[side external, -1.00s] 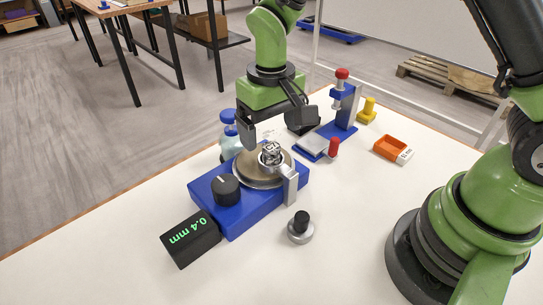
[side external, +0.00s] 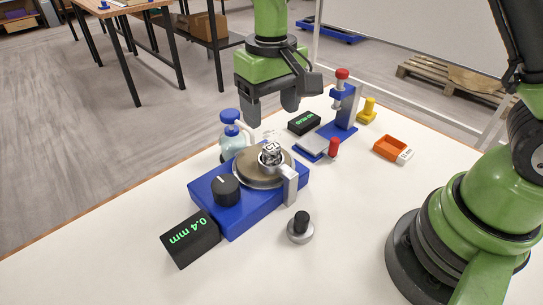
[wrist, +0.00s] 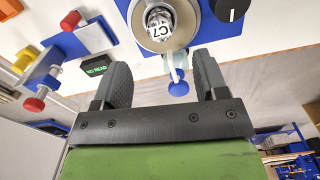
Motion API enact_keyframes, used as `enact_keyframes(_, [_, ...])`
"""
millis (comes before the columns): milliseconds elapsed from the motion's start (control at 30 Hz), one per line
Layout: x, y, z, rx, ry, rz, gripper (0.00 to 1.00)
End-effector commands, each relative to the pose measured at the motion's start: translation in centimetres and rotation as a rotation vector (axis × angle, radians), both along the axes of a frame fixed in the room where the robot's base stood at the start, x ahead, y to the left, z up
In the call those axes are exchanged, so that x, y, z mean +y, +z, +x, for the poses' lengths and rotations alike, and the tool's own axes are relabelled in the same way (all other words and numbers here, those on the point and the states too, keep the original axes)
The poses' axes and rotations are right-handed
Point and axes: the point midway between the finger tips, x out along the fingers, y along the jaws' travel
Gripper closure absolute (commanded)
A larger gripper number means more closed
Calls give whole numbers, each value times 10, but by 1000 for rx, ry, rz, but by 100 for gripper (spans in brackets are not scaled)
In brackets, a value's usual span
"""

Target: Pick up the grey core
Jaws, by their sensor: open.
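The grey core (side external: 270,149), with a white end marked C7, stands in a metal ring over the round lapping plate (side external: 245,172) of a blue machine (side external: 225,212). In the wrist view the core's marked end (wrist: 159,22) faces the camera above the middle. My gripper (side external: 272,107) is open and empty. It is above and behind the core, clear of it. In the wrist view the gripper's fingers (wrist: 163,75) are spread apart, with the core beyond them and nothing between their pads.
A blue-topped bottle (side external: 232,140) stands close behind the machine. A blue stand (side external: 345,108), a NO READ display (side external: 304,123), a yellow piece (side external: 367,112) and an orange tray (side external: 388,147) lie farther back.

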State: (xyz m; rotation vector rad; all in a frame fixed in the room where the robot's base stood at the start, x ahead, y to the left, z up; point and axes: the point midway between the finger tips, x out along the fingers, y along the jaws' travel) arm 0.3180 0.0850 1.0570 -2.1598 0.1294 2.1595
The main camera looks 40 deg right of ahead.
Motion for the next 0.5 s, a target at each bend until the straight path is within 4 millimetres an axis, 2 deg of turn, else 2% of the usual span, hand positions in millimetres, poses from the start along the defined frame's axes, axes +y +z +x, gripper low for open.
enact_keyframes(233, [0,0,0,1,4,-2,34])
enact_keyframes(300, [3,-4,-4,17,52,-24,34])
enact_keyframes(367, [7,-11,-12,54,155,-70,34])
enact_keyframes(467, [17,-28,-32,156,475,-219,34])
enact_keyframes(500, [21,-35,-41,211,642,-300,34])
